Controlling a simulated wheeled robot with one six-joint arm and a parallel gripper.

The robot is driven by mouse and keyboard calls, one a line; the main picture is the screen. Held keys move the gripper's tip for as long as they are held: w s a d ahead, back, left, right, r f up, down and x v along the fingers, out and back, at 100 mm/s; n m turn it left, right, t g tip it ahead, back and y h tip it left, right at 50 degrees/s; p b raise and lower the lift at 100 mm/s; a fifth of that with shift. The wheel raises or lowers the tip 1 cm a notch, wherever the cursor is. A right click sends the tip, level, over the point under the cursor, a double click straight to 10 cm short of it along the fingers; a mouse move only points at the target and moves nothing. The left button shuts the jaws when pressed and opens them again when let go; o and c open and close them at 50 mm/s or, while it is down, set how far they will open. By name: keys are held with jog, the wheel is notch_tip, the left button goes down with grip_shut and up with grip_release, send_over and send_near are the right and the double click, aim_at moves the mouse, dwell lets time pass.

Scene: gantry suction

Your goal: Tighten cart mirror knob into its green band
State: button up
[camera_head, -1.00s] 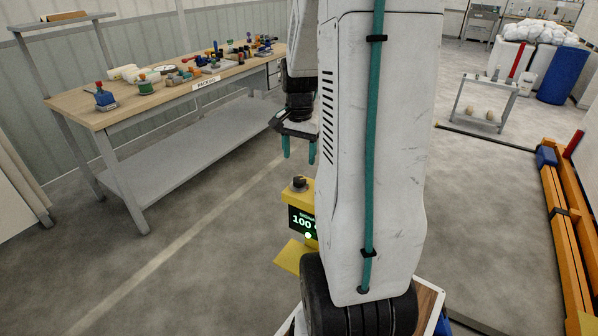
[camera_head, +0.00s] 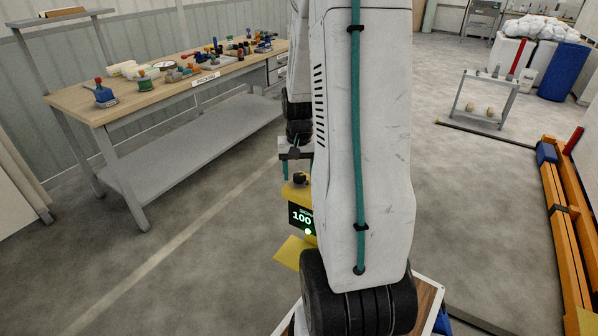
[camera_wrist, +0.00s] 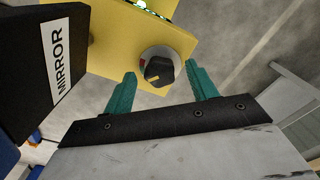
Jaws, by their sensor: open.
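The mirror knob (camera_wrist: 158,72) is dark with a yellow pointer line and sits in a pale round collar on a yellow housing (camera_wrist: 108,42). In the head view the knob (camera_head: 299,179) tops the yellow cart unit, whose dark display (camera_head: 302,217) reads 100, with a lit green spot below. My gripper (camera_wrist: 161,77) is open, its teal fingers on either side of the knob in the wrist view, with gaps showing. I cannot tell its height above the knob. In the head view my arm hides part of the gripper. I cannot make out a green band around the knob.
A black block with a MIRROR label (camera_wrist: 60,59) stands beside the housing. A workbench (camera_head: 165,88) with several small fixtures is at the left. An orange rail (camera_head: 563,215) runs along the right. The floor between them is largely clear.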

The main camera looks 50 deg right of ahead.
aim_at(299, 176)
jog(key=shift+c, duration=0.3)
jog(key=c, duration=0.9)
jog(key=shift+m, duration=1.1)
jog(key=o, duration=1)
jog(key=shift+c, duration=0.2)
notch_tip(299, 176, up, 8)
jog(key=shift+f, duration=0.1)
